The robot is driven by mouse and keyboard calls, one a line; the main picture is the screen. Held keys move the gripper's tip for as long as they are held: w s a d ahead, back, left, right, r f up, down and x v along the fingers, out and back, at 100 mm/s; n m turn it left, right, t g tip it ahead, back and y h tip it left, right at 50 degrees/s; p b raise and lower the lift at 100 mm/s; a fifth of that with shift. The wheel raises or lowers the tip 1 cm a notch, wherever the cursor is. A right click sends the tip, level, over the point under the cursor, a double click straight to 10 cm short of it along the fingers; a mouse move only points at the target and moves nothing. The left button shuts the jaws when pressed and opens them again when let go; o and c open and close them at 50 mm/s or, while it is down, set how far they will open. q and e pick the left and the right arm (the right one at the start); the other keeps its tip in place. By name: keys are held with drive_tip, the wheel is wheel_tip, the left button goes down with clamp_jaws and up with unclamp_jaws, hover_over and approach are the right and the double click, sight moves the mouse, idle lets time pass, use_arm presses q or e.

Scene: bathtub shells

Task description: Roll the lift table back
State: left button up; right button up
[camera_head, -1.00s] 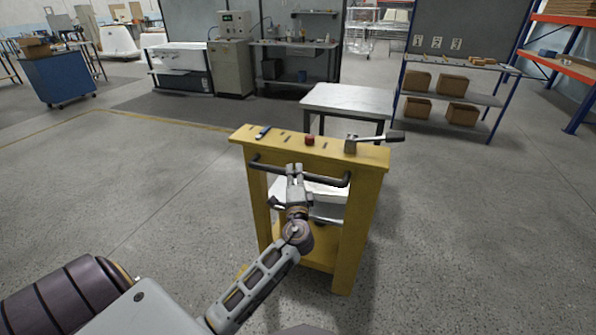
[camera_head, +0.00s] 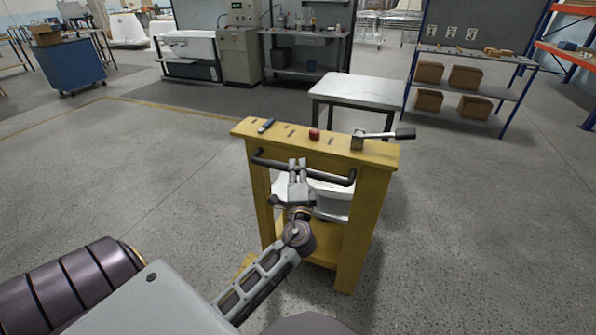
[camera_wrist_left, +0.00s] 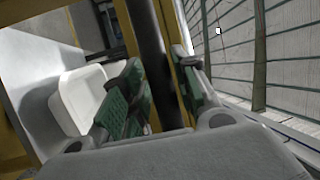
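The lift table (camera_head: 345,158) is a yellow frame with a dark bar handle (camera_head: 338,179) across its near side. My left gripper (camera_head: 298,164) is shut on the handle, left of its middle. In the left wrist view the dark bar (camera_wrist_left: 148,40) runs between the green finger pads of the gripper (camera_wrist_left: 162,88). A white tub-like shell (camera_head: 330,192) shows inside the frame, partly hidden by the gripper and handle; it also shows in the left wrist view (camera_wrist_left: 78,98). My right gripper is not in view.
On the lift table's top lie a blue tool (camera_head: 266,125), a red knob (camera_head: 314,134) and a metal lever (camera_head: 378,135). A grey-topped table (camera_head: 360,90) stands just behind. A shelf with boxes (camera_head: 465,98) stands behind to the right. Floor left is clear.

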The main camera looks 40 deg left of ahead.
use_arm(q)
drive_tip(key=shift+o, duration=0.6)
drive_tip(key=v, duration=1.2)
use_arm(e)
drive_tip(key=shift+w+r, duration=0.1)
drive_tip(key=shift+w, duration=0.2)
use_arm(q)
drive_tip(key=shift+f, duration=0.1)
